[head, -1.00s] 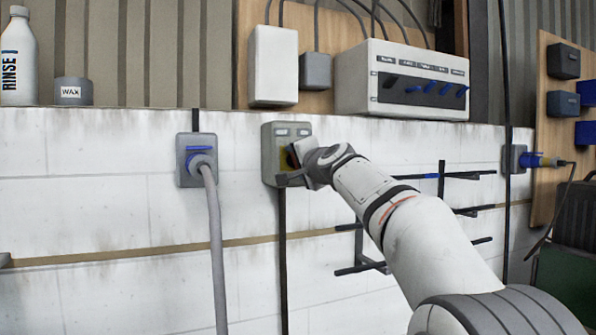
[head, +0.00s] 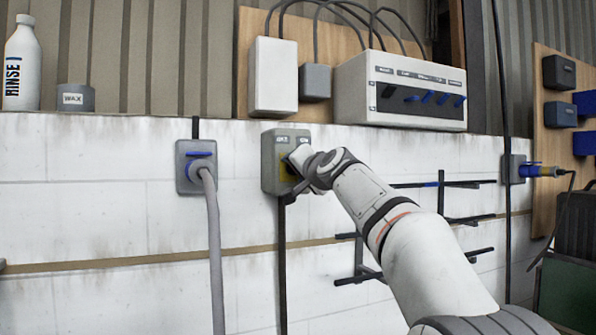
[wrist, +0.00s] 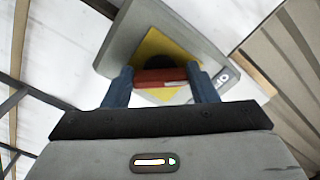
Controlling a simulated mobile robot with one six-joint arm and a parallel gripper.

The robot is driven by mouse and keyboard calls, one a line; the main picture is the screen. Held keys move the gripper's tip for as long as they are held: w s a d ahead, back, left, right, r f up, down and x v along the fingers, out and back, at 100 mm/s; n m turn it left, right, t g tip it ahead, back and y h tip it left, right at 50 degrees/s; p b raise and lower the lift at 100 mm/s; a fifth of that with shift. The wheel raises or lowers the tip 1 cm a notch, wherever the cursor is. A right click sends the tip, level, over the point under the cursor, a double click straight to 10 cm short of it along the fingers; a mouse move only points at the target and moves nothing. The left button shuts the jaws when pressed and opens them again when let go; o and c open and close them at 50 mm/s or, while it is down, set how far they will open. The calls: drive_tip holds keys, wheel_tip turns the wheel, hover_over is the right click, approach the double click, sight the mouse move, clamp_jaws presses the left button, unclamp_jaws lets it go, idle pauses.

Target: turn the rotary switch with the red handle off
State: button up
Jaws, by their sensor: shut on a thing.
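The rotary switch is a grey box (head: 270,165) on the white wall, with two small labels at its top and a yellow plate partly hidden by my gripper. In the wrist view the yellow plate (wrist: 153,50) shows on the grey box (wrist: 125,35). The red handle (wrist: 160,77) lies between my two blue fingers, in front of a dark round hub. My gripper (wrist: 160,84) is shut on the red handle. In the head view my gripper (head: 293,178) covers the handle.
A grey socket (head: 190,150) with a thick hose stands left of the switch. A white control box (head: 400,113) with several blue toggles sits on the ledge above. Dark rack arms (head: 440,200) stick out to the right.

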drive_tip(key=shift+f, duration=0.2)
drive_tip(key=o, duration=1)
drive_tip(key=shift+r, duration=0.1)
drive_tip(key=shift+s, duration=0.1)
drive_tip(key=b+v, duration=0.2)
drive_tip(key=v, duration=0.5)
drive_tip(key=shift+s+d, duration=0.15)
drive_tip(key=shift+s, duration=0.15)
